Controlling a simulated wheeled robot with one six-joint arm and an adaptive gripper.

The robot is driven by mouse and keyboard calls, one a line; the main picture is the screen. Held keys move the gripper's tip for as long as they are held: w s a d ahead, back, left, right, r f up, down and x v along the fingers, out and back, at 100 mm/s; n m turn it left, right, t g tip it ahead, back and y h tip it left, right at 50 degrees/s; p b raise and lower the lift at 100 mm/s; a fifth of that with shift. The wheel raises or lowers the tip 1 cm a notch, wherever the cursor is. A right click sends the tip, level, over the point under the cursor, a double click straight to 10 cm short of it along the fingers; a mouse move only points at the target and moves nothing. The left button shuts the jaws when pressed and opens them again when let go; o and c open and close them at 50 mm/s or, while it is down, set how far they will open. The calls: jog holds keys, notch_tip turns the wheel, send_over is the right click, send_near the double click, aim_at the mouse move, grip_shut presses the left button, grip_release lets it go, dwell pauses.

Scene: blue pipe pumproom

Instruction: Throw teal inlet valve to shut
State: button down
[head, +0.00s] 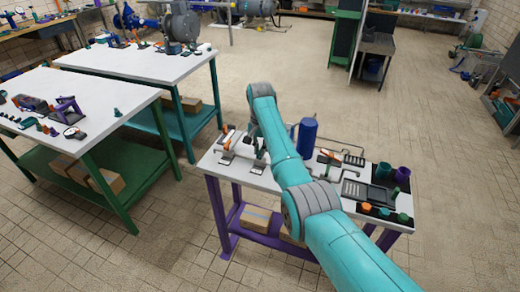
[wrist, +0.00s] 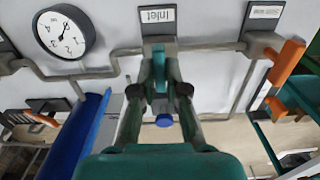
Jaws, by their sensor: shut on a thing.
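In the wrist view the teal inlet valve handle (wrist: 158,66) sits at the pipe below a plate labelled "Inlet" (wrist: 158,18). It extends from the pipe toward my gripper, across the line of the pipe. My gripper (wrist: 160,88) has a finger on each side of the handle and is shut on it. The handle's far end is partly hidden between the fingers. In the head view my arm reaches over the white-topped, purple-legged bench (head: 208,165). There my gripper (head: 258,152) is small, and I cannot make out the handle.
In the wrist view an orange valve handle (wrist: 285,65) stands to the right, a round gauge (wrist: 63,30) at upper left and a blue cylinder (wrist: 75,135) at lower left. Grey pipe (wrist: 215,48) runs both ways from the valve. The head view shows open tiled floor (head: 290,80) behind the bench.

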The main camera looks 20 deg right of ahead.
dwell(0.3)
jog(key=c, duration=1.2)
grip_release()
notch_tip(320, 180, up, 12)
